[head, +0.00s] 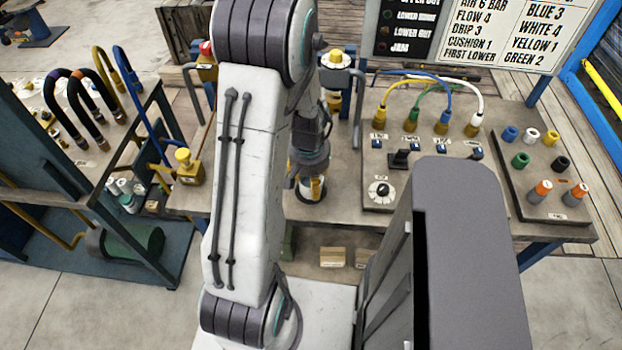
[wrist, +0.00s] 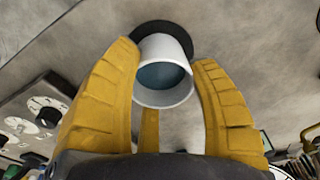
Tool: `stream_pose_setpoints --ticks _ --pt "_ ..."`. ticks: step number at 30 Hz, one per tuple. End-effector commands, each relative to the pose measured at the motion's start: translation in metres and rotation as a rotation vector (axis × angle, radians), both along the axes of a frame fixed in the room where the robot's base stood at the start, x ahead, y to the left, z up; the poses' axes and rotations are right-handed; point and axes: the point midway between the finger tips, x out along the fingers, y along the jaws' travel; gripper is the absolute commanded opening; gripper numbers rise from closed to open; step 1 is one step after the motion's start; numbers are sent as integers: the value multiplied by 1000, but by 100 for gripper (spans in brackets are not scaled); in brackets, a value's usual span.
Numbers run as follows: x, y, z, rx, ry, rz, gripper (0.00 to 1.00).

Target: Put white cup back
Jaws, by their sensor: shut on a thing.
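The white cup (wrist: 164,94) shows in the wrist view between the yellow fingers of my gripper (wrist: 165,62). Its open rim faces the camera, and its inside looks blue-grey. My gripper is shut on it. A dark round disc (wrist: 160,27) lies on the grey-brown bench top just beyond the cup's far end; I cannot tell whether the cup touches it. In the head view my gripper (head: 312,188) is low over the middle of the bench, partly behind my arm, and the cup is too small to make out surely.
Right of my gripper is a control panel with a dial (head: 380,191) and colored hoses. A board of colored plugs (head: 541,162) lies farther right. A yellow-topped fitting (head: 188,167) stands to the left. A hose rack (head: 88,140) stands at far left. A sign (head: 470,32) is behind.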

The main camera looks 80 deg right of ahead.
Motion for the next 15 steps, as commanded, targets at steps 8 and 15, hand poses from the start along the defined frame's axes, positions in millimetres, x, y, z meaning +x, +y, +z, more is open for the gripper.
stream_pose_setpoints --ticks 8,15 --pt "0 0 -3 0 0 0 62" --pt "0 0 -3 0 0 0 79"
